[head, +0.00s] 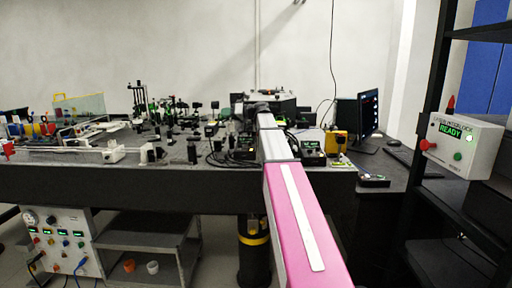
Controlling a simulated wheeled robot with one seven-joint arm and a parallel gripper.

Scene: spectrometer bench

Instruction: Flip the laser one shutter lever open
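My arm reaches forward over the bench, and its dark far end (262,107) is small against the equipment. My gripper's fingers cannot be made out there. A dark box-shaped unit (282,98) stands behind the arm's end; whether it is laser one cannot be told. No shutter lever can be picked out at this size. Small black units with green displays stand on both sides of my arm, one to the left (245,147) and one to the right (312,150).
The black optical bench (150,190) holds many optic mounts at the left. A monitor (368,112) and a yellow box (337,141) stand to the right. An interlock box (460,145) reading READY is on the right rack. A shelf cart (150,237) stands under the bench.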

